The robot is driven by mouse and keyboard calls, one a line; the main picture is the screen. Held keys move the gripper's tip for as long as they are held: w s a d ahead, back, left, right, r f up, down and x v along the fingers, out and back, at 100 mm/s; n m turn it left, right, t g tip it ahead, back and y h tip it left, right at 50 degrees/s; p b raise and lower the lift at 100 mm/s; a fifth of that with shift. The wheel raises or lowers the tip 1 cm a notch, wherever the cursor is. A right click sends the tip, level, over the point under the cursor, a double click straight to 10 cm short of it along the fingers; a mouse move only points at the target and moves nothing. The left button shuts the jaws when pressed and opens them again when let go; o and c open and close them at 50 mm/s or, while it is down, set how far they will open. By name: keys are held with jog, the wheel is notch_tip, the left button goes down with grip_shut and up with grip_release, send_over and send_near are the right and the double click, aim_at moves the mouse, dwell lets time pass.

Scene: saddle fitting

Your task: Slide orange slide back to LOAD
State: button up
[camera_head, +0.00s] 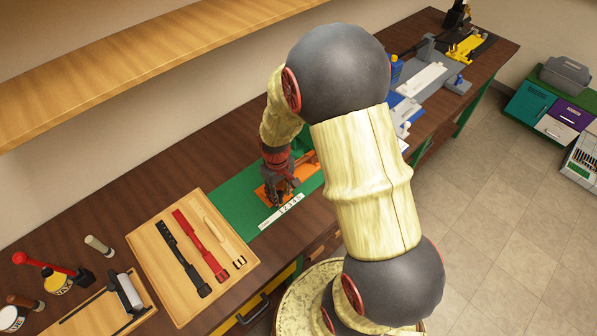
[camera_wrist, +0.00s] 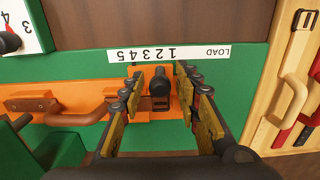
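The orange slide (camera_wrist: 65,97) lies on a green base (camera_wrist: 235,95). A black upright knob (camera_wrist: 159,82) stands near its right end in the wrist view. A white scale strip (camera_wrist: 195,52) reads LOAD and 1 to 5, upside down; the knob lines up roughly with the 2, left of LOAD. My gripper (camera_wrist: 160,88) is open, one finger on each side of the knob, with a visible gap to both. In the head view my gripper (camera_head: 282,185) is over the orange slide (camera_head: 305,168), partly hiding it; the scale strip (camera_head: 281,210) lies in front.
A wooden tray (camera_head: 170,278) with black and red strap-like parts lies beside the green base. A grey and blue fixture (camera_head: 425,80) is further along the bench. A shelf (camera_head: 120,65) overhangs the back.

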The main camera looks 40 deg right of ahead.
jog(key=c, duration=0.6)
jog(key=shift+c, duration=0.5)
jog(key=shift+a, duration=0.1)
jog(key=shift+a, duration=0.9)
jog(key=shift+s+a+p, duration=0.2)
jog(key=shift+a+p, duration=0.4)
jog(key=shift+a, duration=4.8)
jog(key=shift+o, duration=1.1)
jog(key=shift+a, duration=0.45)
